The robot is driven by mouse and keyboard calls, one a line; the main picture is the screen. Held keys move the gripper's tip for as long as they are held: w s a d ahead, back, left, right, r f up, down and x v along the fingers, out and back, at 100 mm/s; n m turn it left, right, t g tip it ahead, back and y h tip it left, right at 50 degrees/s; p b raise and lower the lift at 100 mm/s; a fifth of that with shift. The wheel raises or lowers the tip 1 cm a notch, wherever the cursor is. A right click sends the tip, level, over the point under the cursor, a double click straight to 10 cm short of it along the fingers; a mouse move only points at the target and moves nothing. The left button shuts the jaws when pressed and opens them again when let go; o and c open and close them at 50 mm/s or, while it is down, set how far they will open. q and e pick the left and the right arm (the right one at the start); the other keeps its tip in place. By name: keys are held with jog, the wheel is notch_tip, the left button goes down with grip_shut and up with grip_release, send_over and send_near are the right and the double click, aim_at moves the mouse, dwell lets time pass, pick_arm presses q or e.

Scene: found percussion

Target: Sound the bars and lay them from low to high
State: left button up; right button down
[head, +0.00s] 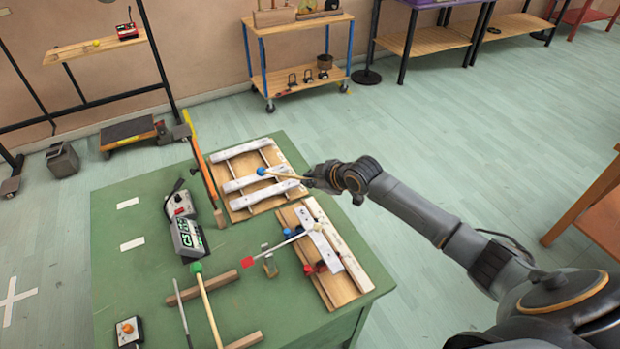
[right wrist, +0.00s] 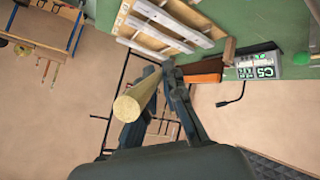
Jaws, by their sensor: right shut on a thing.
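My right gripper (head: 314,180) is shut on a wooden mallet handle (head: 287,175). The mallet's blue head (head: 261,171) is over the back wooden rack (head: 239,214), close to its bars; I cannot tell if it touches one. Three pale bars lie across that rack: a far one (head: 242,149), a middle one (head: 243,183) and a near one (head: 277,191). The front rack (head: 318,284) holds more pale bars, one of them (head: 325,254) beside small red and blue pieces. In the right wrist view the handle's butt end (right wrist: 127,108) sticks out towards the camera. My left gripper is out of view.
A meter (head: 187,232) on the green table (head: 115,232) reads C5 in the wrist view (right wrist: 265,72). A green-headed mallet (head: 205,300) rests across wooden blocks. The table's left side is mostly clear.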

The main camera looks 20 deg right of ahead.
jog(key=shift+g+h, duration=0.5)
jog(key=shift+g, duration=0.4)
jog(key=f, duration=0.1)
jog(key=w+f+b, duration=0.1)
jog(key=f, duration=0.1)
jog(key=a+f, duration=0.1)
jog(key=f, duration=0.1)
jog(key=shift+w, duration=0.4)
jog(key=shift+r, duration=0.15)
notch_tip(320, 180, up, 6)
jog(key=p, duration=0.5)
jog(key=shift+s+p, duration=0.1)
jog(key=shift+p, duration=0.25)
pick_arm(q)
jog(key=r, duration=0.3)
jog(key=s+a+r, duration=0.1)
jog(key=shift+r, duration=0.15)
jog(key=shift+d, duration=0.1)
pick_arm(e)
jog(key=shift+f, duration=0.2)
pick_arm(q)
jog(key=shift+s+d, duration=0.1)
